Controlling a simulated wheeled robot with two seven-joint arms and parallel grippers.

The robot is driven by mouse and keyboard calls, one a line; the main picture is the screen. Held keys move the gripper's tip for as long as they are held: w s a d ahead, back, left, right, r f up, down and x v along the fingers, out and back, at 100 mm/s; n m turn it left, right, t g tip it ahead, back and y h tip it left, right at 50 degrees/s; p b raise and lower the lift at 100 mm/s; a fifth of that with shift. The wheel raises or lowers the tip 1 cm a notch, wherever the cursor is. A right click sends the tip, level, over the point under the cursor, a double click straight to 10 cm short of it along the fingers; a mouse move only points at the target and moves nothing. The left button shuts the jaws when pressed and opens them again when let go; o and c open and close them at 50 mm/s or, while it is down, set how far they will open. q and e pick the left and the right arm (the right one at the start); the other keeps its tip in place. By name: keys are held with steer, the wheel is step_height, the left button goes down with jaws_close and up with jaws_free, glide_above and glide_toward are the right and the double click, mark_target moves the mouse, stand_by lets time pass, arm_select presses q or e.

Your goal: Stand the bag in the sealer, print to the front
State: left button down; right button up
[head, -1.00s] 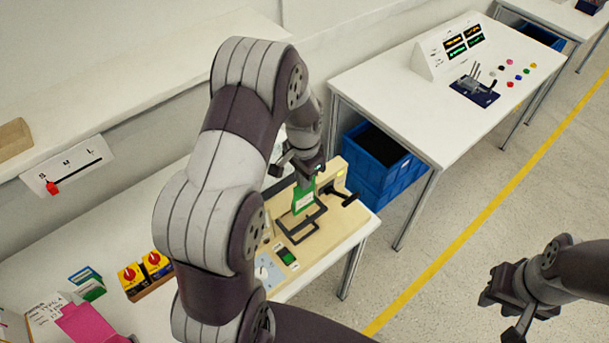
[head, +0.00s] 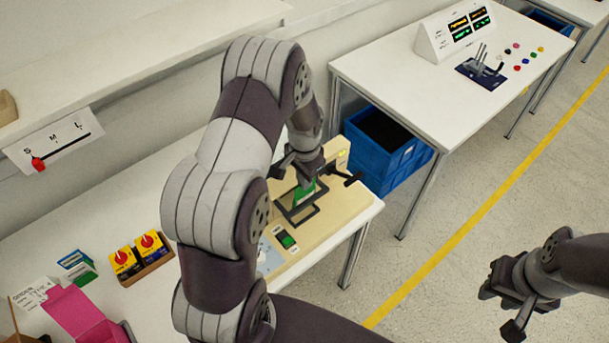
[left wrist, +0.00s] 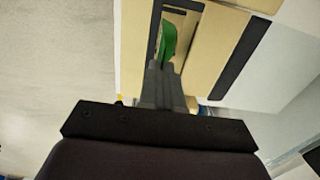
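The green bag (head: 304,192) is at my left gripper (head: 308,178), mostly hidden by the gripper in the head view. In the left wrist view the fingers (left wrist: 163,78) are close together on the bag (left wrist: 168,40), which stands over a slot with a dark frame. The beige sealer (head: 345,202) lies under the gripper, with a black wire frame in front of the bag. I cannot tell whether the bag touches the sealer's floor, and its print is not readable. My right gripper (head: 503,309) is open and empty over the floor at the right.
A black lever (head: 347,178) sticks out at the sealer's right side. Yellow boxes with red dials (head: 137,256), a small green-and-white box (head: 77,266) and a pink open box (head: 78,314) are at the left. A blue crate (head: 385,150) stands beside the bench.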

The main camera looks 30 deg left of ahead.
arm_select(q)
steer(key=shift+f, duration=0.7)
steer(key=c, duration=1.3)
jaws_free()
steer(key=shift+o, duration=0.2)
steer(key=shift+r, duration=0.15)
step_height(320, 180, up, 8)
steer(key=p, duration=0.6)
